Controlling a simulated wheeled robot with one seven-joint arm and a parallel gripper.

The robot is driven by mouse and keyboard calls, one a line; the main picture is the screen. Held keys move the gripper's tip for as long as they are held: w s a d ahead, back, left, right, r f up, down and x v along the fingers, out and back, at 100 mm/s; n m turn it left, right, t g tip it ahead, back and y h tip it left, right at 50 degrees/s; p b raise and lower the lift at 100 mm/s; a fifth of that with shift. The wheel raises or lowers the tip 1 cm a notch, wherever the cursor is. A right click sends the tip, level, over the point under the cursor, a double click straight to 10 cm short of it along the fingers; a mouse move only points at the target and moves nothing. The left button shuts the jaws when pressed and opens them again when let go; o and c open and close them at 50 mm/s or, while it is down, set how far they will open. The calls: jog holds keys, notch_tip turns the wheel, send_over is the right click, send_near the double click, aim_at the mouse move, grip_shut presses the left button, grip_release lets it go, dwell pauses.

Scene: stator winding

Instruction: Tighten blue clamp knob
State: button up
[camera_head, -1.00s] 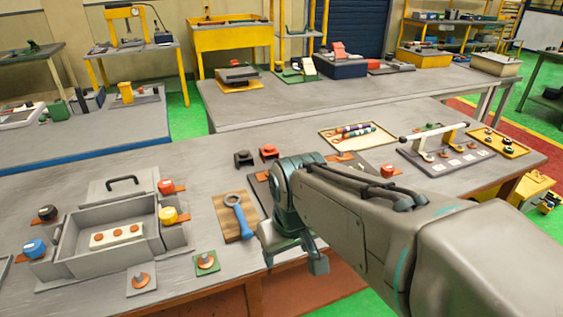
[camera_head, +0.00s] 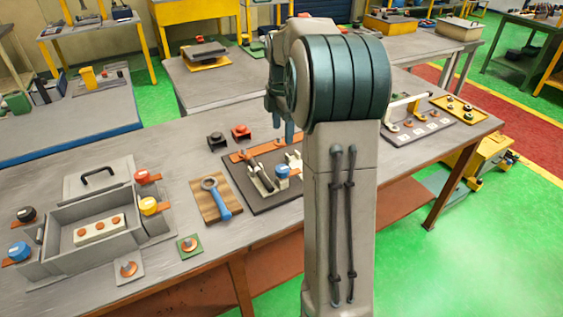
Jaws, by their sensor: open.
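A blue knob (camera_head: 18,251) sits at the left side of the grey box fixture (camera_head: 62,262), which also carries black (camera_head: 26,214), yellow (camera_head: 148,204) and red (camera_head: 142,176) knobs. A second blue-capped piece (camera_head: 283,171) stands on a dark plate (camera_head: 254,206) at the table's middle, below my gripper in the picture. My gripper (camera_head: 283,117) is open and points down, with a finger in front of the plate's far area. It looks apart from both blue pieces. My arm hides part of the gripper and the plate's right side.
A blue-handled ring tool (camera_head: 222,203) lies on a wooden board (camera_head: 204,205) between box and plate. Two small blocks, black (camera_head: 216,140) and red (camera_head: 240,132), stand behind the plate. A rack fixture (camera_head: 427,134) and yellow tray (camera_head: 465,110) are at right.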

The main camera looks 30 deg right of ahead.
aim_at(282, 168)
notch_tip(282, 168, down, 14)
jog(key=shift+r+p, duration=0.2)
jog(key=shift+p, duration=0.4)
jog(key=c, duration=1)
